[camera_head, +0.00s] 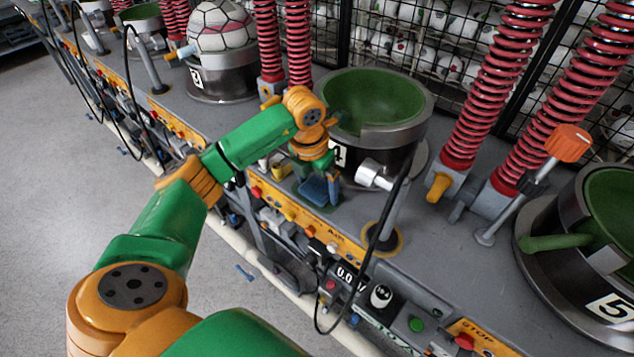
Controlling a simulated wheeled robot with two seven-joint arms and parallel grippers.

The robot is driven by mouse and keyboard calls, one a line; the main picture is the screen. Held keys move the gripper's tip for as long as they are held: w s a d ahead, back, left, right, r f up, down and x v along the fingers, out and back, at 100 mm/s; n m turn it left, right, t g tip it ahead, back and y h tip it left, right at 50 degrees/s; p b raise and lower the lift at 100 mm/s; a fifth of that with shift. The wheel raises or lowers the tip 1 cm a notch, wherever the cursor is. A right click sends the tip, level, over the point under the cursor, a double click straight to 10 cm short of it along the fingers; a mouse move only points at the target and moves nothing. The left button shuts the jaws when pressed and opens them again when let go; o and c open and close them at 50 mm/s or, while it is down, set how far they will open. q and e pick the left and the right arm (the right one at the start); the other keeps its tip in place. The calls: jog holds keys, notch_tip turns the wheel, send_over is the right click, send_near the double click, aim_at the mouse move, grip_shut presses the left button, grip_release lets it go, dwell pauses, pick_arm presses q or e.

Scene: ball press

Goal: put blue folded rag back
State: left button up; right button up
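The blue folded rag (314,189) lies at the grey bench's front, below the green bowl numbered 4. My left arm reaches in from the left, and its gripper (319,182) points down over the rag. The fingers are at the rag, but they are small and partly merge with it. I cannot tell whether they are closed on it or only around it. A dark green patch shows under and beside the rag. My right gripper is not in view.
The green bowl (376,100) stands just behind my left gripper. Red springs (497,75) rise behind. An orange-handled lever (568,142) stands at right. Buttons line the front edge.

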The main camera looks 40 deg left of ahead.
aim_at(315, 189)
pick_arm(q)
jog(key=shift+r, duration=0.3)
jog(key=r, duration=0.1)
jog(key=r+b, duration=0.1)
jog(key=r, duration=0.3)
jog(key=shift+s, duration=0.3)
notch_tip(315, 189, up, 7)
jog(key=s+p, duration=0.1)
jog(key=shift+f, duration=0.15)
jog(key=shift+f, duration=0.1)
